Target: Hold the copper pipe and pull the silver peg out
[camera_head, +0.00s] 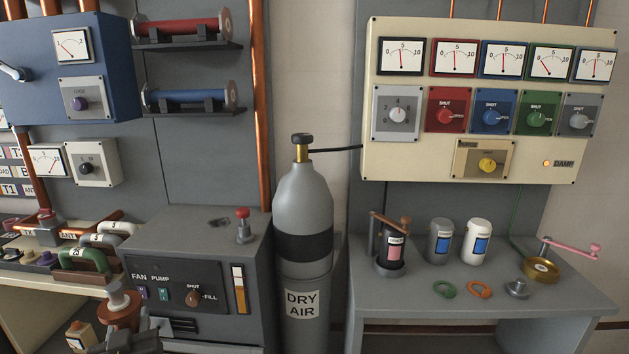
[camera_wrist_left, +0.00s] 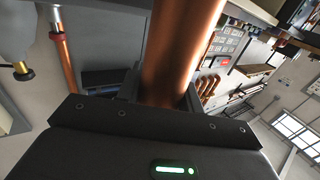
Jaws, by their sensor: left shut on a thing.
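In the left wrist view my left gripper (camera_wrist_left: 163,93) is shut around a thick copper pipe (camera_wrist_left: 182,45), which runs up out of the picture between its fingers. In the head view a short copper-coloured pipe piece (camera_head: 121,314) stands at the lower left. A silver, knob-topped part (camera_head: 117,293) sits in its top, and looks like the silver peg. A dark shape beside that piece may be my left gripper, but it is cut off by the bottom edge. The peg cannot be made out in the wrist view. My right gripper is in neither view.
A grey cabinet (camera_head: 190,245) with a red-topped plunger (camera_head: 243,225) stands right of the pipe piece. A dry air cylinder (camera_head: 302,220) is further right. Several bent pipes (camera_head: 85,259) lie on the left bench. A grey table (camera_head: 400,290) at right holds canisters and rings.

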